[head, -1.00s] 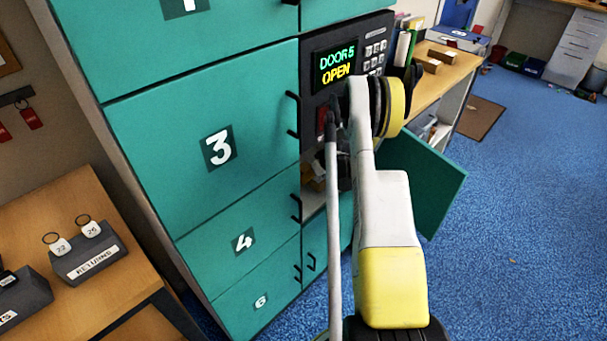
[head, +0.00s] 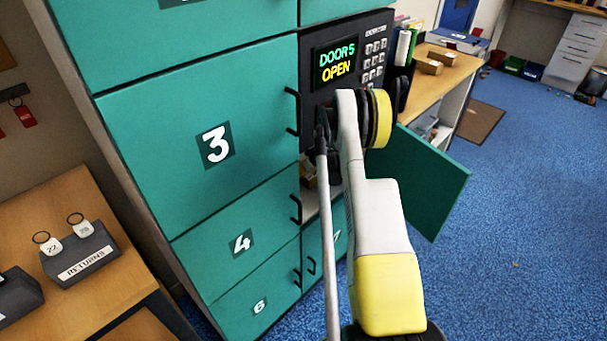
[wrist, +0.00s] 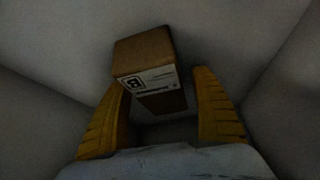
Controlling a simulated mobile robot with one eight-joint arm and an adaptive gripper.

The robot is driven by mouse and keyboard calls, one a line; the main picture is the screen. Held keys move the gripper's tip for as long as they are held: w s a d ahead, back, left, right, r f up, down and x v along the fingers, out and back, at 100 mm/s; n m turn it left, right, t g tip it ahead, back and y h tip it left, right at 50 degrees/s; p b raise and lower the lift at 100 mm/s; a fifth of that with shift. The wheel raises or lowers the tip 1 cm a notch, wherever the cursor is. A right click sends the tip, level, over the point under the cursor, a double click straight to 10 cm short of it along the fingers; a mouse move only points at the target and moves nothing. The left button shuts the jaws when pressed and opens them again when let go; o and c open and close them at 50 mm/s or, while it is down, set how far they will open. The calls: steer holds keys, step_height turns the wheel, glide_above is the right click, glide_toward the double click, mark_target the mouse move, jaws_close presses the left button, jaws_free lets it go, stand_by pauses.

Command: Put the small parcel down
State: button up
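The small parcel is a brown cardboard box (wrist: 145,50) with a white printed label, seen in the wrist view inside a dim grey compartment. My gripper (wrist: 160,85) has its two yellow fingers apart on either side of the parcel. A narrow gap shows between the parcel and the right finger; the left finger overlaps the parcel's edge, so contact there is unclear. The parcel looks tilted in the picture, and its underside is hidden. In the head view my arm reaches into the locker behind the open green door (head: 420,180), and the gripper and parcel are hidden there.
The locker keypad display (head: 335,62) reads DOOR 5 OPEN. Closed doors 3 (head: 150,110), 4 (head: 215,250) and 6 (head: 240,315) stand left of my arm. A wooden counter (head: 465,65) with small boxes lies beyond. Blue floor (head: 530,210) is clear at right.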

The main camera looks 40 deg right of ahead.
steer(key=shift+s+r, duration=0.1)
steer(key=shift+r, duration=0.15)
steer(key=s+p, duration=0.1)
steer(key=s, duration=0.3)
steer(key=s+p, duration=0.2)
steer(key=s, duration=0.2)
steer(key=s+r+p, duration=0.1)
steer(key=s+p, duration=0.1)
steer(key=s, duration=0.2)
steer(key=shift+a, duration=0.3)
steer(key=shift+s+f, duration=0.15)
steer(key=shift+s, duration=0.1)
steer(key=shift+a, duration=0.1)
